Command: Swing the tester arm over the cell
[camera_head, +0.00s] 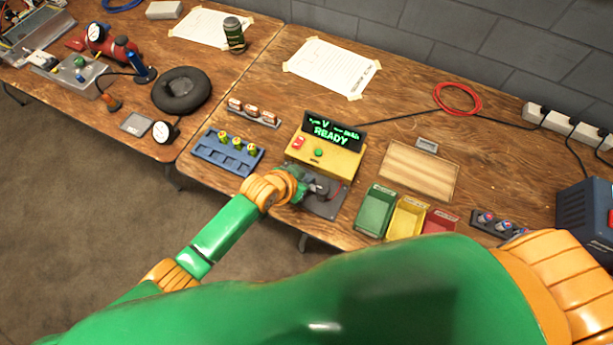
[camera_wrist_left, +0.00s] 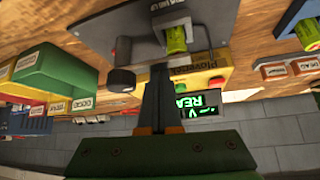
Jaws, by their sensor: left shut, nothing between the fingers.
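The yellow tester (camera_head: 326,158) stands on the wooden table, its screen showing green "READY". A dark grey plate (camera_head: 325,207) sits in front of it, partly hidden by my left gripper (camera_head: 302,191). In the left wrist view, which looks upside down, a green cell (camera_wrist_left: 176,40) sits in a grey holder on the plate. A dark knob (camera_wrist_left: 121,80) on a short post is beside it; I cannot tell for sure whether this is the tester arm. My left gripper (camera_wrist_left: 159,72) is shut and empty, its fingertips between knob and cell. My right gripper is out of view.
A blue rack (camera_head: 228,152) with several cells is left of the tester. Green (camera_head: 376,211), yellow (camera_head: 407,218) and red (camera_head: 440,222) bins stand to the right. A wooden board (camera_head: 418,174) lies behind them. My large green arm fills the foreground.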

